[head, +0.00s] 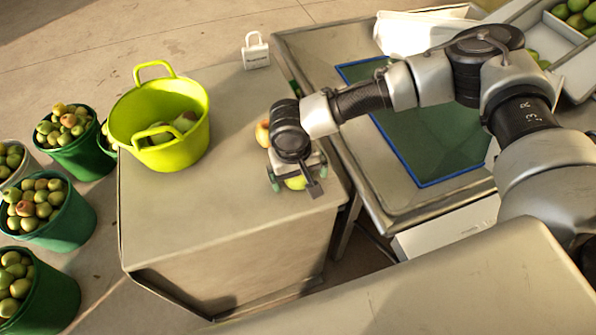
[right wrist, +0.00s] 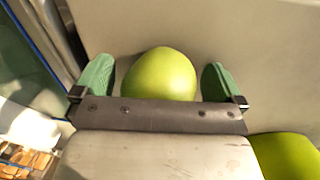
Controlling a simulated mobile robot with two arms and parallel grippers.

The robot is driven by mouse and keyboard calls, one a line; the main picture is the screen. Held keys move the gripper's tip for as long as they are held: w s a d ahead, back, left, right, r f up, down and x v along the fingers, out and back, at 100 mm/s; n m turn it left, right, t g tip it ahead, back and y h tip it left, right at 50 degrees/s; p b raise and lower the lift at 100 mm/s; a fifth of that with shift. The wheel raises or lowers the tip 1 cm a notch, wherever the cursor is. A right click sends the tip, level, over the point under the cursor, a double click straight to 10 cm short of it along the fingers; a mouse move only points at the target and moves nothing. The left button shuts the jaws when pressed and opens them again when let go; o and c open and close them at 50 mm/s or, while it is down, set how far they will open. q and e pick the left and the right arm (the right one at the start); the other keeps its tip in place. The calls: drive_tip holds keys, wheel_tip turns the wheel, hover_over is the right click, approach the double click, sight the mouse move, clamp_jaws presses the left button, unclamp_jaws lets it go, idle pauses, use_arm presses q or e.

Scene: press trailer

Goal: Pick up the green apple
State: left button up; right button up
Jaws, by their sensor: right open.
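A green apple (head: 296,183) lies on the beige box-like table near its right edge, partly hidden under my right gripper (head: 297,178). In the right wrist view the apple (right wrist: 160,74) sits between the two green fingers of the right gripper (right wrist: 157,80). A gap shows on each side, so the fingers are apart from it and open. A second, reddish-yellow apple (head: 262,133) shows just behind the gripper, partly covered by it. My left gripper is not in view.
A yellow-green bucket (head: 195,145) holding some fruit stands on the table's back left. Dark green buckets of apples (head: 75,213) stand at the left. A metal table (head: 395,178) is at the right. The table's front left is clear.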

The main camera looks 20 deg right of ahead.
drive_tip(key=shift+c, duration=1.7)
drive_tip(key=c, duration=0.7)
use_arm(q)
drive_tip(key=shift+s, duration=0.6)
use_arm(e)
drive_tip(key=shift+r, duration=0.1)
